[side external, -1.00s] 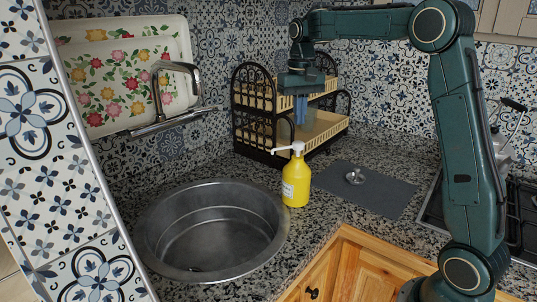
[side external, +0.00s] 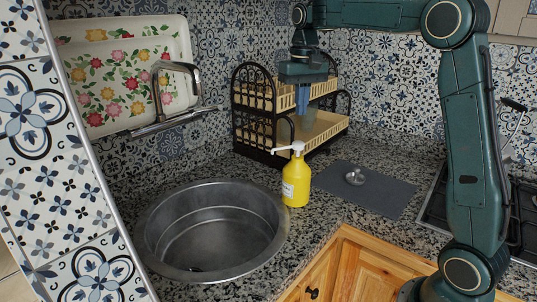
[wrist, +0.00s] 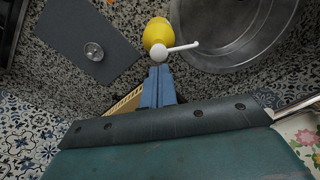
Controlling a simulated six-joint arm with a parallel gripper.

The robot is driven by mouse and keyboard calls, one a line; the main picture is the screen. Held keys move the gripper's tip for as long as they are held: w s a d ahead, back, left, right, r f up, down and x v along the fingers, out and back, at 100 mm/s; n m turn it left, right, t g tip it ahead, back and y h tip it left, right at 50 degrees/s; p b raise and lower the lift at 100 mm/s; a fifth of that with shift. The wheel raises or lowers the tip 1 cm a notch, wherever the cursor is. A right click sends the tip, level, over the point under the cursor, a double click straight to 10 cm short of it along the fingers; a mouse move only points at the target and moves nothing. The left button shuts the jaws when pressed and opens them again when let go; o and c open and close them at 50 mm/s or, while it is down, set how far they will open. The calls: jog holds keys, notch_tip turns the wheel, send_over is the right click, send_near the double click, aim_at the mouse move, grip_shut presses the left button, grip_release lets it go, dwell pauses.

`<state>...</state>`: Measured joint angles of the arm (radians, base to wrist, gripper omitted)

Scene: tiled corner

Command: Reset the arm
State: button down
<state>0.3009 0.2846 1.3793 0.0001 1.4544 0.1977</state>
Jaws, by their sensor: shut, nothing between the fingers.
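My gripper (side external: 303,104) points down in the side view, in front of the dish rack, above and near the yellow bottle. Its blue fingers are shut with nothing between them. In the wrist view the closed fingers (wrist: 158,82) show just below the bottle's white pump top. The yellow pump bottle (side external: 296,187) stands upright on the granite counter beside the sink; it also shows in the wrist view (wrist: 157,32).
A round metal sink (side external: 150,240) is set in the counter at left, under a faucet (side external: 158,95). A two-tier dish rack (side external: 240,125) stands behind. A grey mat (side external: 385,190) holds a small glass-like object (side external: 354,177). A stove (side external: 522,215) is at right. A floral tray (side external: 90,45) leans on the wall.

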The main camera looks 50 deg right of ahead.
jog(key=s+a+r+n+t, duration=0.1)
jog(key=s+a+n+t, duration=0.2)
jog(key=s+a, duration=0.8)
jog(key=s+a+f+n+t, duration=0.1)
jog(key=s+f, duration=0.2)
jog(key=s, duration=0.4)
jog(key=s+a+f+n+t, duration=0.1)
jog(key=s+f, duration=0.3)
jog(key=s, duration=0.3)
jog(key=shift+a+n, duration=0.15)
jog(key=shift+n, duration=0.25)
